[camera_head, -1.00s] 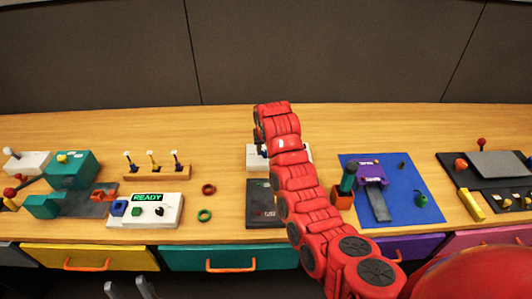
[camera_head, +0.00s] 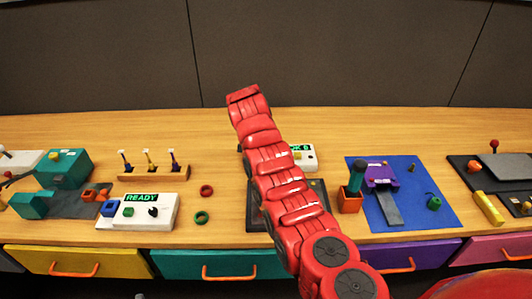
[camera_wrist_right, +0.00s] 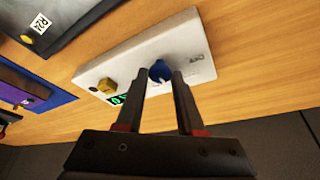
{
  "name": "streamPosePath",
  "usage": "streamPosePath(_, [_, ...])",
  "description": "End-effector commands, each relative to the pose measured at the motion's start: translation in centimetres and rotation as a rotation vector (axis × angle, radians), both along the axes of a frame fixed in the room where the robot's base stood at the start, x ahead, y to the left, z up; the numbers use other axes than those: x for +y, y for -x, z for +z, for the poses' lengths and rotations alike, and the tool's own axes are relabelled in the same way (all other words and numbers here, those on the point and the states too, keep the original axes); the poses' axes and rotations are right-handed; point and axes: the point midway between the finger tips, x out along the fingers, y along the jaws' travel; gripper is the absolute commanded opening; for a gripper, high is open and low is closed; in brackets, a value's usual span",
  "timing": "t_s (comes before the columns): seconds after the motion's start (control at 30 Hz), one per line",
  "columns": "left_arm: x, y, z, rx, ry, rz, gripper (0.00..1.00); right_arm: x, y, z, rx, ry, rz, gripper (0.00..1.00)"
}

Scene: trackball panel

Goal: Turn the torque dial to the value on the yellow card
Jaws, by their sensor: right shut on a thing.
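The white box (camera_wrist_right: 115,62) with a blue dial (camera_wrist_right: 161,71), a yellow knob (camera_wrist_right: 106,86) and a green display shows in the right wrist view. My right gripper (camera_wrist_right: 168,74) has its two dark fingers on either side of the blue dial and is shut on it. In the head view the white box (camera_head: 306,161) is partly behind my red right arm; its lit display ends in what looks like a 6. The dial and right gripper are hidden there. I cannot make out a yellow card. My left gripper is not clearly in view.
A dark panel (camera_head: 255,219) lies in front of the white box under my arm. To the right are an orange pot (camera_head: 349,202) and a blue mat (camera_head: 440,213). To the left are a READY box (camera_head: 165,221), two rings and a wooden rack (camera_head: 135,177).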

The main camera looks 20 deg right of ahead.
Motion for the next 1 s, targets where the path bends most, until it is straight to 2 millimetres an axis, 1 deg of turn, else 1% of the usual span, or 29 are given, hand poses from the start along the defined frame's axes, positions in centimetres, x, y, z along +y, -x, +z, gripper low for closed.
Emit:
streamPosePath(0.1, [0.00, 0.00, -0.27, 0.000, 0.000, 0.000, 0.50, 0.06, 0.03, -0.10, 0.002, -0.001, -0.015, 0.00])
streamPosePath(0.53, [0.00, 0.00, -0.26, 0.000, 0.000, 0.000, 0.50, 0.08, 0.03, -0.08, 0.002, -0.001, -0.020, 0.00])
streamPosePath(0.57, [0.00, 0.00, -0.26, 0.000, 0.000, 0.000, 0.50, 0.08, 0.02, -0.08, 0.002, -0.001, -0.020, 0.42])
streamPosePath(0.6, [0.00, 0.00, -0.26, 0.000, 0.000, 0.000, 0.50, 0.08, 0.02, -0.08, 0.002, -0.001, -0.020, 0.49])
streamPosePath(0.7, [0.00, 0.00, -0.26, 0.000, 0.000, 0.000, 0.50, 0.06, 0.02, -0.07, 0.002, -0.001, -0.020, 0.67])
streamPosePath(1.0, [0.00, 0.01, -0.27, 0.000, 0.000, 0.000, 0.50, 0.07, 0.01, 0.06, 0.001, 0.000, -0.020, 0.67])
